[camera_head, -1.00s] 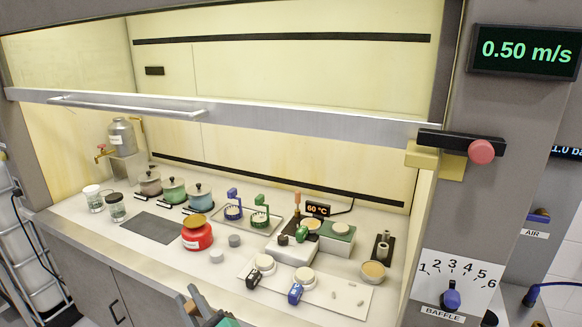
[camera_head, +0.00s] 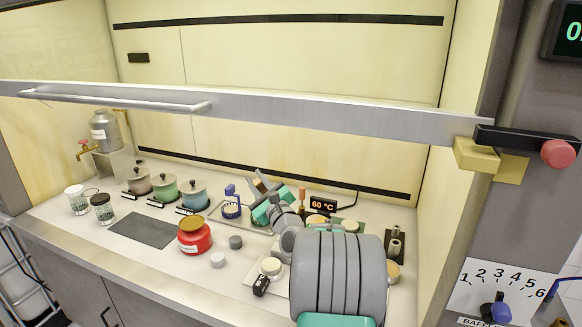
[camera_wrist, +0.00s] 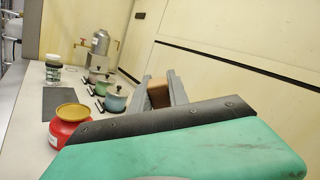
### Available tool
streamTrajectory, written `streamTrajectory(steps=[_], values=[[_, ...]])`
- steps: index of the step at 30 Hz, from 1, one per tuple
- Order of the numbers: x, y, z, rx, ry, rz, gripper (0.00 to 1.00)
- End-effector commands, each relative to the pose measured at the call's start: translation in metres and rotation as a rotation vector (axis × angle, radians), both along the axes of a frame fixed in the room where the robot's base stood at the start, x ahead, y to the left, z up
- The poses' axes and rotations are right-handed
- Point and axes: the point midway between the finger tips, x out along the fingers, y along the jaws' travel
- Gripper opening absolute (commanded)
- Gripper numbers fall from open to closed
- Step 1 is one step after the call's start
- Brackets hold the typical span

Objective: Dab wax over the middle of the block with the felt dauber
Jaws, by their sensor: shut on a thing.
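My gripper (camera_head: 262,184) is over the back tray in the head view, its fingers pointing up and left. In the wrist view it (camera_wrist: 160,84) is shut on a brown, wood-coloured piece (camera_wrist: 158,94). Most of this piece is hidden, so I cannot tell whether it is the dauber's handle. Another wood-coloured upright handle (camera_head: 302,193) stands right of my gripper, beside the 60 °C display (camera_head: 322,205). Pale round pieces (camera_head: 351,226) sit right of it. My arm hides much of the work area there, and I cannot pick out the block with certainty.
Lidded pots (camera_head: 194,193) stand behind the dark mat (camera_head: 143,230). A blue-handled tool (camera_head: 231,207) is on the tray. The sash bar (camera_head: 300,112) crosses above. The mat is clear.

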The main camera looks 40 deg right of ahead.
Motion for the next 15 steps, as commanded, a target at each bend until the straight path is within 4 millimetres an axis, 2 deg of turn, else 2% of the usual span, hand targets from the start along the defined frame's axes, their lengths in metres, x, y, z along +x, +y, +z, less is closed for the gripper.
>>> streamTrajectory(steps=[1,3,6,9,15], values=[[-0.001,-0.031,0.003,0.0,0.003,-0.025,0.0],[-0.003,-0.065,0.007,-0.001,0.009,-0.049,0.0],[-0.008,-0.1,0.012,-0.001,0.015,-0.075,0.0],[-0.011,-0.118,0.013,0.001,0.02,-0.088,0.0],[-0.012,-0.122,0.0,0.002,0.021,-0.091,0.0]])
